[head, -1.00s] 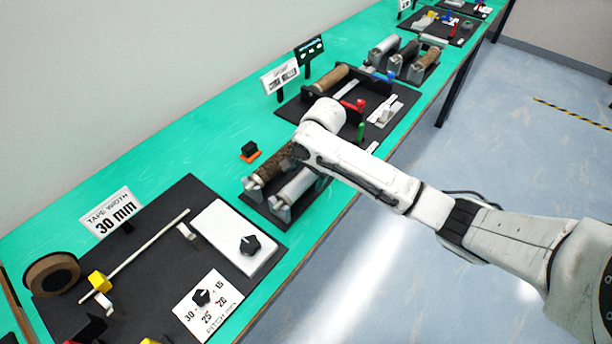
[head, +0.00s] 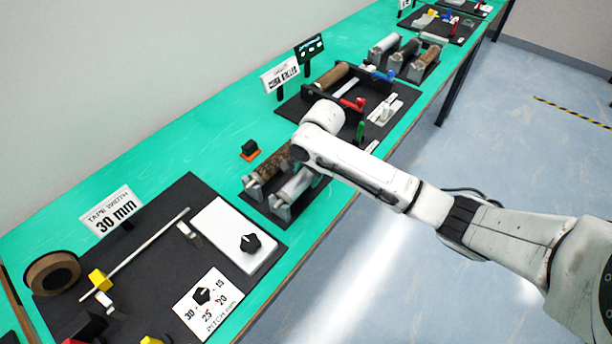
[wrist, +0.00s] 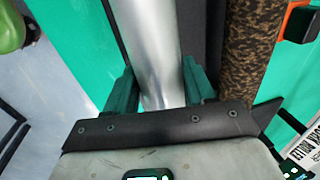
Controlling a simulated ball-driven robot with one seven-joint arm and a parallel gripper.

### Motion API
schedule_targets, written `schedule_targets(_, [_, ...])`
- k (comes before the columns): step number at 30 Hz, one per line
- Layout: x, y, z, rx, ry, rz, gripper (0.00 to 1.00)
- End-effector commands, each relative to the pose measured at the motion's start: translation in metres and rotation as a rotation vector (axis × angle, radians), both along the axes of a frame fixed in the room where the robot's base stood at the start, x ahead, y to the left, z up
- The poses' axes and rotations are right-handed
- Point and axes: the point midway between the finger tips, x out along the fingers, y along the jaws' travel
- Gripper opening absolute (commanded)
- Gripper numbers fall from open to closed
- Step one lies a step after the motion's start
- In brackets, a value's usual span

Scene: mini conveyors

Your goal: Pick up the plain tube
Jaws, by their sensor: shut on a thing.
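The plain tube (head: 297,186) is smooth and silver. In the head view it lies on the black mat at the near edge of the bench, beside a speckled brown tube (head: 268,168). Its far end is hidden behind my arm. In the wrist view the plain tube (wrist: 150,45) runs up the picture between the dark green fingers of my gripper (wrist: 159,88), which is shut on it. The speckled tube (wrist: 248,50) lies just to the right, apart from the fingers. My fingers are hidden in the head view.
A small black and orange block (head: 250,150) stands behind the tubes. A station with red and green handles (head: 358,104) lies beyond my arm. A mat with a white box (head: 235,235) and dial is nearer. Bare green bench lies between them.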

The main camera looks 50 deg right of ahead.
Motion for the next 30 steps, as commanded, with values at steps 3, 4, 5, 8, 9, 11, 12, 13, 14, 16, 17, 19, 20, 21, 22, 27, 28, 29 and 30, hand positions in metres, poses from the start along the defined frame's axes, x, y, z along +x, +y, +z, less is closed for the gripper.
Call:
schedule_targets(3, [0.0, 0.0, 0.0, 0.0, 0.0, 0.0, 0.08])
schedule_targets(4, [0.0, 0.0, 0.0, 0.0, 0.0, 0.0, 0.05])
schedule_targets(5, [0.0, 0.0, 0.001, -0.001, -0.002, 0.0, 0.04])
schedule_targets(8, [0.0, 0.0, 0.001, -0.001, -0.002, 0.0, 0.04])
schedule_targets(9, [0.0, 0.0, 0.001, -0.001, -0.002, 0.0, 0.04])
schedule_targets(11, [0.0, 0.0, 0.001, -0.001, -0.002, 0.0, 0.04])
schedule_targets(12, [0.0, 0.0, 0.002, -0.001, -0.002, 0.0, 0.04])
schedule_targets(13, [0.001, 0.0, 0.002, -0.001, -0.002, 0.0, 0.04])
schedule_targets(14, [0.001, 0.0, 0.003, -0.001, -0.002, 0.0, 0.04])
schedule_targets(16, [0.001, 0.0, 0.007, 0.0, -0.003, 0.001, 0.04])
schedule_targets(17, [0.001, 0.0, 0.009, 0.0, -0.003, 0.001, 0.04])
schedule_targets(19, [0.001, 0.0, 0.016, 0.0, -0.003, 0.001, 0.04])
schedule_targets(20, [0.001, 0.001, 0.019, 0.0, -0.004, 0.001, 0.04])
schedule_targets(21, [0.001, 0.001, 0.025, 0.0, -0.004, 0.002, 0.04])
schedule_targets(22, [0.001, 0.0, 0.029, 0.0, -0.004, 0.001, 0.04])
schedule_targets(27, [-0.016, 0.005, 0.051, 0.005, -0.006, -0.002, 0.04])
schedule_targets(28, [-0.02, 0.007, 0.055, 0.004, -0.006, -0.001, 0.03])
schedule_targets(29, [-0.023, 0.008, 0.06, 0.003, -0.006, 0.0, 0.0])
schedule_targets(30, [-0.028, 0.01, 0.066, 0.003, -0.006, 0.001, 0.0])
